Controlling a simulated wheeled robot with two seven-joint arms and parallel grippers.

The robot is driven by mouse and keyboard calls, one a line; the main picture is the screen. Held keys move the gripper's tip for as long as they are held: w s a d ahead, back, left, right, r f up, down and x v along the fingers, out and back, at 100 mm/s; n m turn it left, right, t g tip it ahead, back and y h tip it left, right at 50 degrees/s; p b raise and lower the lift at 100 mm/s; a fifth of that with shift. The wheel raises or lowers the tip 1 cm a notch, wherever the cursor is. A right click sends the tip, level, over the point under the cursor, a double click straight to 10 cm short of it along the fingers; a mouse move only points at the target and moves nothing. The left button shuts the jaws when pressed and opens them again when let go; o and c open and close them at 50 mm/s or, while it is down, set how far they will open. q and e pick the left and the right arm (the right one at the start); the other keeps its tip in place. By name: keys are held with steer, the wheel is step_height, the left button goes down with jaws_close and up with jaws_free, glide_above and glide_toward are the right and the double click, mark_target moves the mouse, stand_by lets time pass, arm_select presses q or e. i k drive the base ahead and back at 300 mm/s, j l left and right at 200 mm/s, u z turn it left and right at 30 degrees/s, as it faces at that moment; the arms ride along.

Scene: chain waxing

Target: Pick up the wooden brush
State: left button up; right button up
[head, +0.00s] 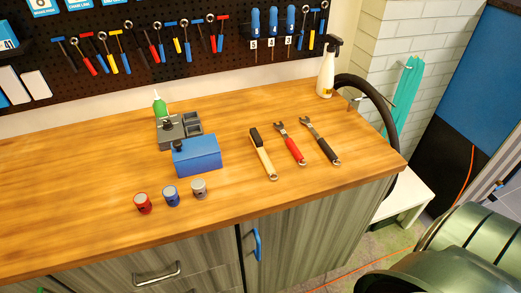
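The wooden brush (265,160) lies on the wooden workbench (90,190), right of the blue box. It has a pale wooden handle pointing toward the front edge and a dark head at the far end. It lies apart from the red-handled tool (292,147) on its right. Neither of my grippers is in view.
A black-handled wrench (322,143) lies further right. Left of the brush are a blue box (199,158), a grey tray (168,134), a green bottle (160,106) and three small jars (171,196). A spray bottle (327,72) stands behind. The bench front around the brush is clear.

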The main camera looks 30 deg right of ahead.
mark_target(255, 138)
steer(key=i+j, duration=0.25)
steer(key=j, duration=0.2)
steer(key=i+j, duration=0.25)
steer(key=j, duration=0.2)
steer(key=i+j, duration=0.25)
steer(key=j, duration=0.2)
steer(key=z, duration=1.55)
